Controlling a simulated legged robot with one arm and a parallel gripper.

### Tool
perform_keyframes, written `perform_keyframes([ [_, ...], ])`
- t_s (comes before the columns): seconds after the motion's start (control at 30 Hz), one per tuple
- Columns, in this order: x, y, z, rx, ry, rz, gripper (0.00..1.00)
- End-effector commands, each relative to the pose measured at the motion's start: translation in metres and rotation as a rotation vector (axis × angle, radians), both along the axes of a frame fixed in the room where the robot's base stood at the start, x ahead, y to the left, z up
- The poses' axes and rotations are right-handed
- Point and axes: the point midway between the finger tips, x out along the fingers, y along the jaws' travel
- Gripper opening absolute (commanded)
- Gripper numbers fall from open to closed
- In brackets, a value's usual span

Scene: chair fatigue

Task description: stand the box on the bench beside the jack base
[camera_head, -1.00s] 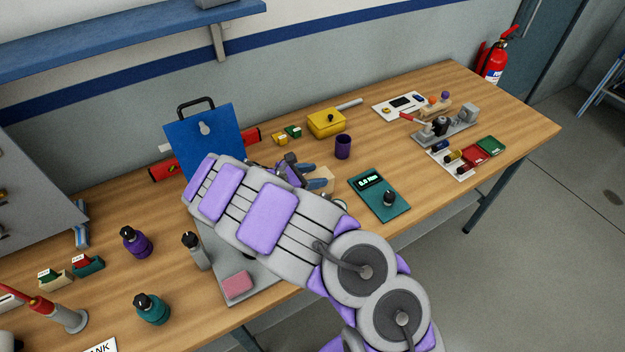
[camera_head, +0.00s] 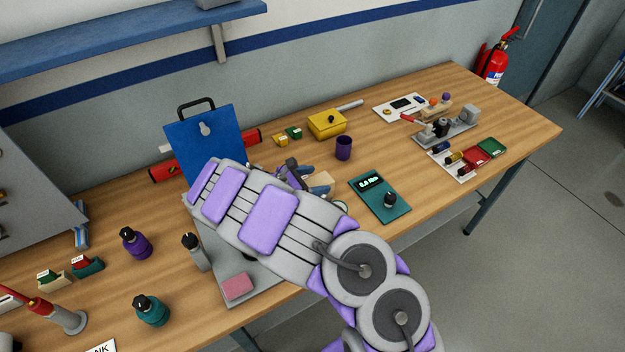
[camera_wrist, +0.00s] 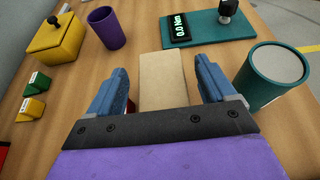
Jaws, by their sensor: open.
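A plain tan box (camera_wrist: 163,78) lies on the wooden bench in the wrist view, between the two blue fingers of my gripper (camera_wrist: 160,88). The gripper is open, with a finger on each side of the box and a visible gap at least on the right. In the head view the box (camera_head: 321,181) shows only in part beside my gripper (camera_head: 304,176), behind my arm. A grey round base with a red upright part (camera_head: 70,320) stands at the lower left; I cannot tell whether it is the jack base.
Near the box are a teal cup (camera_wrist: 275,72), a teal meter (camera_wrist: 205,28), a purple cup (camera_wrist: 106,27) and a yellow case (camera_wrist: 56,38). A blue upright panel (camera_head: 205,140) stands left of my gripper. A grey fixture with a red lever (camera_head: 450,130) is at right.

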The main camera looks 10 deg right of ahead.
Motion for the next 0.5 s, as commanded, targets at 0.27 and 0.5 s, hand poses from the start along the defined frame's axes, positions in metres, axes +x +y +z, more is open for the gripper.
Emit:
perform_keyframes([
  [0.27,-0.009,0.030,0.016,0.001,-0.001,0.004,0.84],
  [0.5,-0.023,0.074,0.035,0.000,0.000,0.003,0.84],
])
